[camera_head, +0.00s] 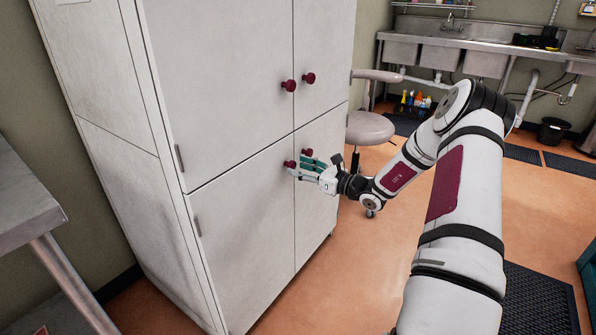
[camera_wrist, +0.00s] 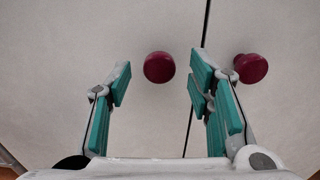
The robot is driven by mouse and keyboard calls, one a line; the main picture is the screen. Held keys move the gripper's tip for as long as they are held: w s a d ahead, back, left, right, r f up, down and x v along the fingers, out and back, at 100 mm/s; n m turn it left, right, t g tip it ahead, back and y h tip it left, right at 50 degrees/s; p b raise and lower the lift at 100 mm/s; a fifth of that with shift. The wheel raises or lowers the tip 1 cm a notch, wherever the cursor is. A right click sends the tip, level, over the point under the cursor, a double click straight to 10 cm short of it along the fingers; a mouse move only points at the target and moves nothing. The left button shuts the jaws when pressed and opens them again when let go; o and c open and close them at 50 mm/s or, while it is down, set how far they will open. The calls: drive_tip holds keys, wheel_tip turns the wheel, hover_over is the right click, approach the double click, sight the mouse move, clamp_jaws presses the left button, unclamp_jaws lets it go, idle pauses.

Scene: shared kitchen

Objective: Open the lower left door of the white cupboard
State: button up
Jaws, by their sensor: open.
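The white cupboard (camera_head: 110,100) stands at the left of the head view. Its lower left door (camera_head: 240,225) is shut, flush with its neighbours. The door's dark red round knob (camera_head: 289,164) is near its upper right corner, and it also shows in the wrist view (camera_wrist: 158,67). My gripper (camera_head: 302,167) is open at the knob. In the wrist view, my teal-padded fingers (camera_wrist: 161,77) are on either side of the knob with gaps, and the knob appears around or just beyond the fingertips. Nothing is held.
The lower right door's knob (camera_wrist: 251,68) is close beside my right finger in the wrist view; I cannot tell whether they touch. A stool (camera_head: 370,128) stands behind the cupboard's right side. A metal table (camera_head: 30,195) is at the left. The floor before the cupboard is clear.

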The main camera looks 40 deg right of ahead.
drive_tip(key=shift+w+a, duration=0.25)
drive_tip(key=shift+w, duration=0.35)
clamp_jaws()
drive_tip(key=shift+s, duration=0.1)
